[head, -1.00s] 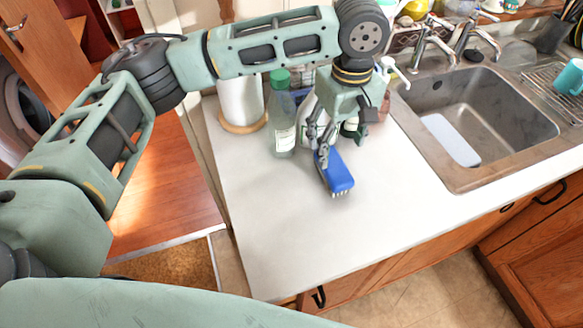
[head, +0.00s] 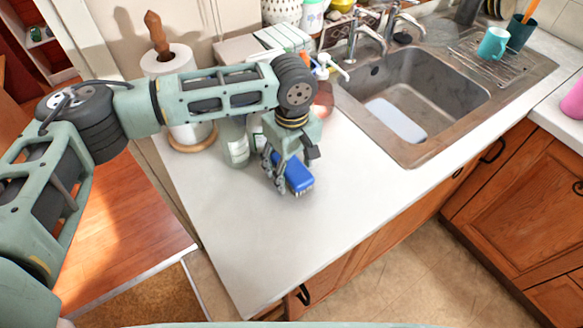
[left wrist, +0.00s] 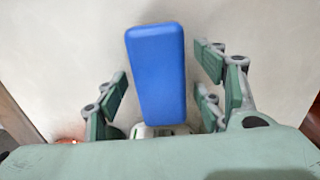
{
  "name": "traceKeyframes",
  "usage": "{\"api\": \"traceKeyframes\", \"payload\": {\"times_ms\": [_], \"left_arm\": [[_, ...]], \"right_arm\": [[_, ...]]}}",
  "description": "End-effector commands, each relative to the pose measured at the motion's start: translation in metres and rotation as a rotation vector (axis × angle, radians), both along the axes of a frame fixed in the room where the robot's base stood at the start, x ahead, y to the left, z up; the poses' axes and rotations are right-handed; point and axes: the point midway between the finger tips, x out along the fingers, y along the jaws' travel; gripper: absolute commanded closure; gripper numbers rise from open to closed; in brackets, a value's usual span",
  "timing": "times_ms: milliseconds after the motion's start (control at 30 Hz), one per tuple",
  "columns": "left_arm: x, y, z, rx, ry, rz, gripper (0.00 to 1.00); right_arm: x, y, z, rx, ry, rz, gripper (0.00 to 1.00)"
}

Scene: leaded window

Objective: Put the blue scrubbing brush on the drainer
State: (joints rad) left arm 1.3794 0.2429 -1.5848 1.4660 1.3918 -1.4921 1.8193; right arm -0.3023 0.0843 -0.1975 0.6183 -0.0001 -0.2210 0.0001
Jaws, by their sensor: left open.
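The blue scrubbing brush (head: 298,173) lies on the white counter with its pale bristles toward the front. In the left wrist view its smooth blue back (left wrist: 156,75) is between my open fingers, with gaps on both sides. My left gripper (head: 279,176) is open at the brush's left end, pointing down; it also shows in the left wrist view (left wrist: 163,92). The drainer (head: 508,62) is the ridged, wire-like area right of the sink. It holds a teal mug (head: 493,43) and a dark cup (head: 520,32). My right gripper is not in view.
The sink (head: 425,95) with a pale board (head: 397,120) inside lies between brush and drainer. Taps (head: 366,36) stand behind it. The counter's front is clear.

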Motion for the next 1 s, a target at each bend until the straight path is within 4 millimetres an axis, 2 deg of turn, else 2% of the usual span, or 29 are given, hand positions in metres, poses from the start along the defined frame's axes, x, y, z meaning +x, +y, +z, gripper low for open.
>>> {"api": "traceKeyframes", "payload": {"times_ms": [167,433,767,1000], "left_arm": [[0.0001,-0.0001,0.0000,0.000,0.000,0.000,0.39],[0.0001,-0.0001,0.0004,0.000,0.000,0.000,0.63],[0.0003,-0.0001,0.0008,0.000,0.000,0.001,0.92],[0.0003,-0.0001,0.0023,-0.001,-0.001,0.001,0.93]], "right_arm": [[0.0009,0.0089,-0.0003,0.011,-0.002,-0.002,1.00],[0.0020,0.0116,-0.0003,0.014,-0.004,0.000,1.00],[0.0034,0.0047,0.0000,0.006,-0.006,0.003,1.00],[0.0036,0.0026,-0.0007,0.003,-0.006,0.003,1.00]]}}
